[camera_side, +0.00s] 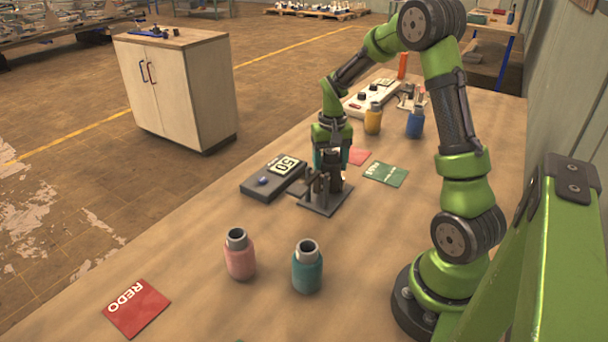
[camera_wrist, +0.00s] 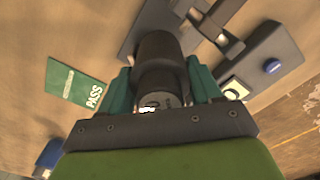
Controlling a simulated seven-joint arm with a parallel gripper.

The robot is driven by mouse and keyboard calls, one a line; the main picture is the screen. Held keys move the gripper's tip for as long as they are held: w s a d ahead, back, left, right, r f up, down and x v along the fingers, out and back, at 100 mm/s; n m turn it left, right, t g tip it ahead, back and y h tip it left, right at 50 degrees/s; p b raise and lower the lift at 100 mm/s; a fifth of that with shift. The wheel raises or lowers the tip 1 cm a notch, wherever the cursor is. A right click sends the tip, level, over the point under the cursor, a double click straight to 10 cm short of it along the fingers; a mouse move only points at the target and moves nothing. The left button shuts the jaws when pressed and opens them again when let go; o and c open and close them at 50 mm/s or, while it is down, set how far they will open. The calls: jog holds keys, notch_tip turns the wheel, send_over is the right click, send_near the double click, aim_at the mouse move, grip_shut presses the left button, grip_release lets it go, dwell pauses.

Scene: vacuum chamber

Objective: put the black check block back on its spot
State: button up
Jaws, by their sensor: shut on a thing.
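The black check block (camera_wrist: 160,58) appears in the wrist view as a dark cylinder between the teal fingers of my gripper (camera_wrist: 160,90). My gripper is shut on it, with one finger on each side. In the side view my gripper (camera_side: 330,168) points down over the dark grey plate of a small stand (camera_side: 318,205). The stand's plate also shows in the wrist view (camera_wrist: 140,30). I cannot tell whether the block touches the plate. The block's spot is not clearly marked in either view.
A dark box (camera_side: 258,187) with a "50" display and blue button sits left of the stand. A green PASS card (camera_side: 386,174) lies right. Pink (camera_side: 240,257) and teal (camera_side: 307,270) bottles stand in front; yellow (camera_side: 373,120) and blue (camera_side: 415,123) ones behind. A red REDO card (camera_side: 137,307) lies front left.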

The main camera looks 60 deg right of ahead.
jog(key=shift+r, duration=5.7)
jog(key=w+a+f+n, duration=0.2)
jog(key=w+a+n, duration=0.2)
jog(key=w+a, duration=0.55)
jog(key=w+a+f+n, duration=0.1)
jog(key=w+a+n, duration=0.45)
jog(key=a, duration=0.75)
jog(key=shift+m, duration=0.25)
jog(key=shift+w+a+f, duration=0.15)
jog(key=shift+a+f, duration=0.15)
jog(key=shift+f, duration=1.5)
jog(key=shift+w+a+f, duration=0.2)
jog(key=shift+a+f, duration=0.05)
jog(key=shift+f, duration=1.5)
jog(key=shift+w+a+f, duration=0.15)
jog(key=shift+a+f, duration=0.15)
jog(key=shift+f, duration=1.5)
jog(key=o, duration=1.4)
jog(key=shift+f, duration=0.15)
